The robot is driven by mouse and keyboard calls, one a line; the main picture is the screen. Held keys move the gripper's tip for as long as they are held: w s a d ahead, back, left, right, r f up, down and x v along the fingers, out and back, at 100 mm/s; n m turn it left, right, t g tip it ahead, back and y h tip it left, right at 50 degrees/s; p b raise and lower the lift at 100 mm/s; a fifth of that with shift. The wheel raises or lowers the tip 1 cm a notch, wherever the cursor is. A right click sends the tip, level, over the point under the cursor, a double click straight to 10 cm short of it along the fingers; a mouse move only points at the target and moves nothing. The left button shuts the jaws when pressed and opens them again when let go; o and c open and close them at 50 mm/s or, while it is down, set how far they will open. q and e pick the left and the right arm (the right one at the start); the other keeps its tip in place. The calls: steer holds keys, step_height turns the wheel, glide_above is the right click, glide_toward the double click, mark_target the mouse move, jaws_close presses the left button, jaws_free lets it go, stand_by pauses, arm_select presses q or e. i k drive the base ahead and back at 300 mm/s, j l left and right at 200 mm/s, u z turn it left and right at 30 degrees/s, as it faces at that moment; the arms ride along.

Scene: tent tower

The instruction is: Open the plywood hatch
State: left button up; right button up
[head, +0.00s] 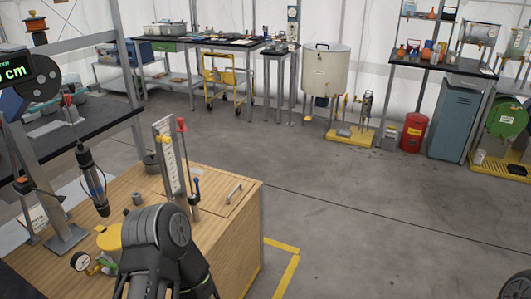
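The plywood hatch (219,207) is a light wood panel set into the top of a wooden bench or box at the lower left in the head view. It lies flat, with a thin seam around it. A small metal pull handle (234,193) stands on its right part. Part of the hatch is hidden behind a white gauge board and my arm. A dark grey joint of my arm, probably the left, rises from the bottom edge in front of the box. Neither gripper's fingers show.
The upright gauge board (169,158), with red and yellow knobs, stands close to the hatch. A hanging dark cylinder (92,181), a yellow-topped can (110,238) and a dial gauge (80,261) are left of it. Open floor (350,215) lies right of the box.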

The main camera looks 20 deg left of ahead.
mark_target(221, 194)
steer(key=i, duration=1.85)
steer(key=u, duration=0.25)
